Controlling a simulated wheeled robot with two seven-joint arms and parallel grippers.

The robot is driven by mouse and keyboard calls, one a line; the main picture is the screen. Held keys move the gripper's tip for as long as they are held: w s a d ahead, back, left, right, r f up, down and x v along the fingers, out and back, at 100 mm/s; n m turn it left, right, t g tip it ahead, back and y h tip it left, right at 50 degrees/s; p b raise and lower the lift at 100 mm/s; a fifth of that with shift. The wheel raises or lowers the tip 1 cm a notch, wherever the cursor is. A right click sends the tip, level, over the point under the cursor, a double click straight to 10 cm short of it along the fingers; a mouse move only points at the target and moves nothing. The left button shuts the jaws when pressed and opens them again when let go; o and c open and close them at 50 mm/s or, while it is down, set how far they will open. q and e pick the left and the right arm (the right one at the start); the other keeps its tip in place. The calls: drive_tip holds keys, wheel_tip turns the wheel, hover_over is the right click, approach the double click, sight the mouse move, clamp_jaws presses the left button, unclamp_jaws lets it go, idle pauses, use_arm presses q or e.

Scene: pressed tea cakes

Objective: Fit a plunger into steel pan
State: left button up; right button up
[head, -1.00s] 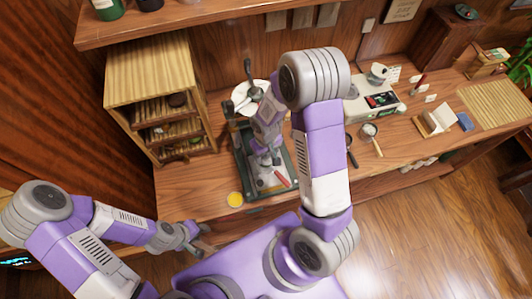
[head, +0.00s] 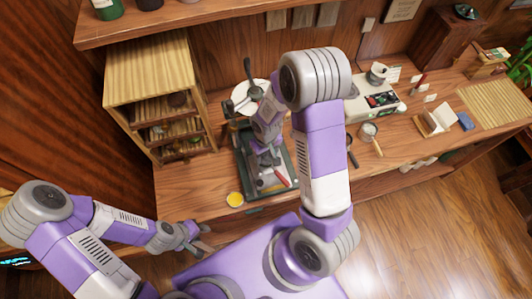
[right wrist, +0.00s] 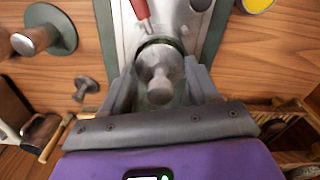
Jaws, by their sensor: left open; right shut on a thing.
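My right gripper (right wrist: 160,85) is shut on the knob of a steel plunger (right wrist: 157,65), with one finger on each side. Below the plunger, a round steel rim (right wrist: 160,41), apparently the pan, surrounds its lower part. Whether the plunger is seated inside cannot be told. Both are over the pale plate of the green press frame (head: 242,168). In the head view my right gripper (head: 264,156) is above this frame, and my own arm partly hides it. My left gripper (head: 204,238) is open and empty at the front of the counter, away from the press.
A red-handled tool (head: 282,176) lies on the press plate. A yellow round dish (head: 235,200) sits in front of it. A wooden shelf (head: 152,85) stands to the left. A white scale-like device (head: 376,103) and a small pan (head: 369,131) are to the right.

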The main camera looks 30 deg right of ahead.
drive_tip(key=shift+f+b, duration=0.5)
drive_tip(key=shift+f, duration=0.05)
drive_tip(key=o, duration=1.2)
drive_tip(key=shift+r, duration=0.15)
wheel_tip(320, 180, up, 7)
drive_tip(key=shift+r, duration=0.2)
